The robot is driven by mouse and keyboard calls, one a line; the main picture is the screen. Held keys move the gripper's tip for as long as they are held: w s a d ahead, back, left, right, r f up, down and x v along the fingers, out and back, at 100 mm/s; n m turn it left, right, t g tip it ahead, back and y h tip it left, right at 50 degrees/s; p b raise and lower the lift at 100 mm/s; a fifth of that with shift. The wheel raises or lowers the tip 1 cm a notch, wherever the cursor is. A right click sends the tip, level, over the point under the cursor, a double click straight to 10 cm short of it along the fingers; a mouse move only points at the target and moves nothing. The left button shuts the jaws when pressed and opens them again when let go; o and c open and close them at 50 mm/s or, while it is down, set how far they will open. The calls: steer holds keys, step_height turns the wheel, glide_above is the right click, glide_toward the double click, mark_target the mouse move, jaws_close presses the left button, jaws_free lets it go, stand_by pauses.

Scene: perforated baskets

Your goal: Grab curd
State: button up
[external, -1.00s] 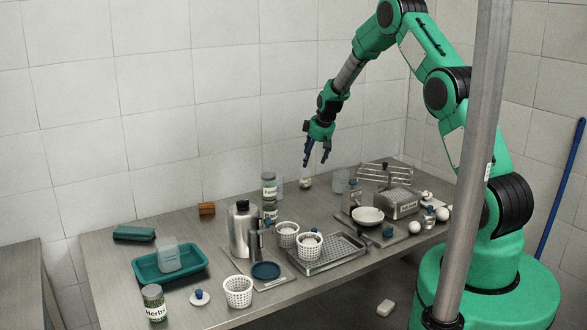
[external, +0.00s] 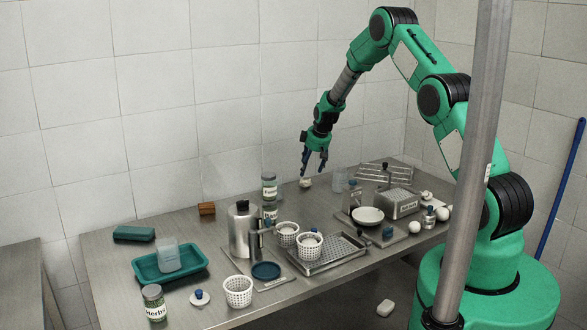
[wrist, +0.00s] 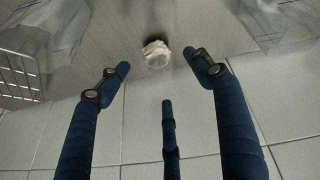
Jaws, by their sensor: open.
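The curd appears to be the small off-white lump (wrist: 157,54) on the steel table in the wrist view. It lies just beyond my fingertips and midway between the two outer ones. It also shows at the back of the table in the external view (external: 306,183), just below my fingers. My gripper (external: 313,171) points down with its dark blue fingers spread. In the wrist view my gripper (wrist: 163,75) is open and empty, with a third finger at the lower middle. I cannot tell the exact gap between the fingertips and the lump.
Clear containers (external: 340,179) stand close to the right of the lump. A labelled jar (external: 269,187) stands to its left. A wire rack (external: 383,174) is further right. Perforated white baskets (external: 238,291), a steel tray (external: 328,254) and a metal canister (external: 241,235) stand nearer the front.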

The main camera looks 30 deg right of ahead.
mark_target(305, 178)
steer(key=shift+x, duration=1.7)
steer(key=shift+f, duration=0.15)
steer(key=shift+x, duration=2.5)
steer(key=c, duration=1.3)
